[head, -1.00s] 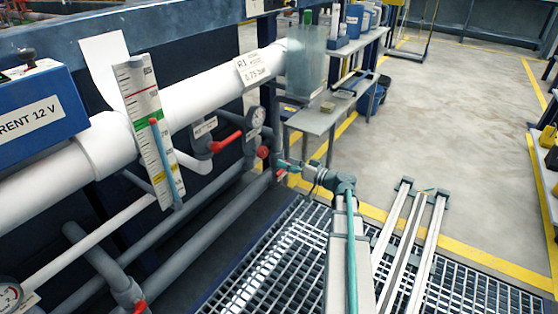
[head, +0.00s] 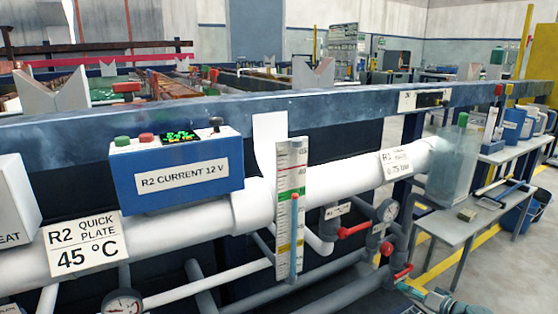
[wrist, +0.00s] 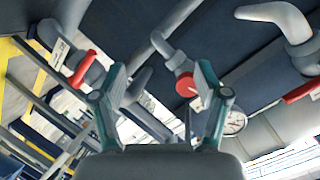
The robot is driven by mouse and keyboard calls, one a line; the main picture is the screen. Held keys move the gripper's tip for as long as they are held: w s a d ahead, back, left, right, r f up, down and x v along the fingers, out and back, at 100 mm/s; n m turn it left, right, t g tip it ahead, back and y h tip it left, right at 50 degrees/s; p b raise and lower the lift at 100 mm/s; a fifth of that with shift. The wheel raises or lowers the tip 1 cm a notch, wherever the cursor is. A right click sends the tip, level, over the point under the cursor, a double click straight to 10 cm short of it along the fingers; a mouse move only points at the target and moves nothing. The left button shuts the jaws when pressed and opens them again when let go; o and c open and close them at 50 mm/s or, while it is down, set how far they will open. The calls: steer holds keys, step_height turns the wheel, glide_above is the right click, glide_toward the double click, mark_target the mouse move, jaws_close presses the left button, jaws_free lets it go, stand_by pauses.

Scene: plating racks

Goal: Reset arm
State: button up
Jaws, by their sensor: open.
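My gripper (wrist: 160,88) is open in the wrist view, its two teal fingers spread apart with nothing between them. Pipes, red-handled valves and a round gauge (wrist: 234,122) show beyond the fingers. In the head view, part of my gripper and wrist (head: 418,292) shows at the bottom right edge, below the red-handled valves. Most of my arm is out of that view.
A blue box labelled R2 CURRENT 12 V (head: 176,172) sits above the thick white pipe (head: 190,212). A grey bench (head: 455,222) stands at the right.

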steer(key=s+a+f+m+g+h+p, duration=0.1)
steer(key=s+a+f+g+p, duration=0.5)
steer(key=s+a+p, duration=0.35)
steer(key=s+a+f+m+g+h+p, duration=0.1)
steer(key=s+a+f+g+p, duration=0.45)
steer(key=s+a+p, duration=0.4)
steer(key=s+a+r+n+g+h+p, duration=0.1)
steer(key=s+a+r+g+h+p, duration=0.1)
steer(key=s+r+p, duration=0.3)
steer(key=s+a+r+n+g+h+p, duration=0.1)
steer(key=s+a+r+n+g+p, duration=0.1)
steer(key=s+p, duration=0.7)
steer(key=s+a+r+n+g+h+p, duration=0.2)
steer(key=s+a+r+g+p, duration=0.2)
steer(key=s+r+p, duration=0.3)
steer(key=s+p, duration=0.1)
steer(key=s, duration=0.4)
steer(key=shift+r+h, duration=0.3)
